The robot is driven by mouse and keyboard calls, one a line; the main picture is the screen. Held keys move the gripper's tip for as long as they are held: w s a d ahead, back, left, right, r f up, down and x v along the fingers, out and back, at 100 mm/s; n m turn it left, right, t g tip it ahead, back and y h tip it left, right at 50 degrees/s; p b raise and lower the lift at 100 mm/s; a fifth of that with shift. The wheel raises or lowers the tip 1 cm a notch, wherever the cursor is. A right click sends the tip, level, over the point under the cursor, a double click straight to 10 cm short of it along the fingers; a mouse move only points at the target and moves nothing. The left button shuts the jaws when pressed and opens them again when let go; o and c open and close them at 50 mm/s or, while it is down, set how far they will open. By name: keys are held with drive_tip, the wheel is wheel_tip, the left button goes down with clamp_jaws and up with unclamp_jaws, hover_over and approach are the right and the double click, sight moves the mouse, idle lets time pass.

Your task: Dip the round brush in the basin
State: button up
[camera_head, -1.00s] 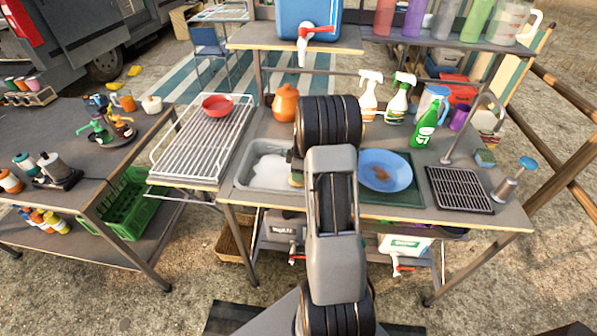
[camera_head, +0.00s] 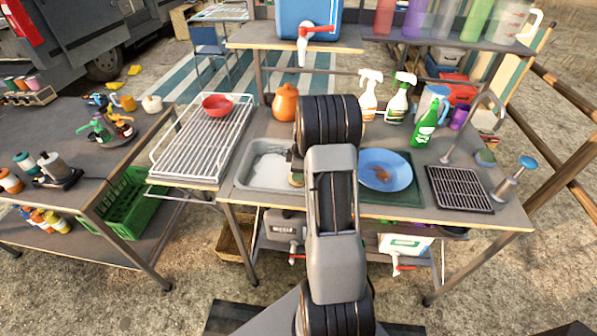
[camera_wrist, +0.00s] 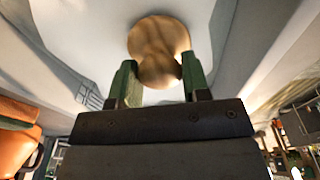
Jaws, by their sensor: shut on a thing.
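The basin (camera_head: 250,183) is a grey sink set in the left part of the counter, with whitish suds or water inside. My gripper (camera_wrist: 157,82) has green fingers and is shut on the round brush (camera_wrist: 158,38), whose round, light wooden body shows between and beyond the fingertips in the wrist view. In the head view, my arm hides most of the gripper.
A wire drying rack (camera_head: 190,150) with a red bowl (camera_head: 217,104) stands left of the basin. An orange jar (camera_head: 286,103) stands behind it. A blue plate (camera_head: 385,168) lies right of my arm. Spray bottles and a green bottle (camera_head: 425,124) stand behind the plate.

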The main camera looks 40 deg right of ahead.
wheel_tip(320, 180, up, 12)
drive_tip(key=p, duration=0.7)
drive_tip(key=shift+r, duration=0.25)
idle(0.9)
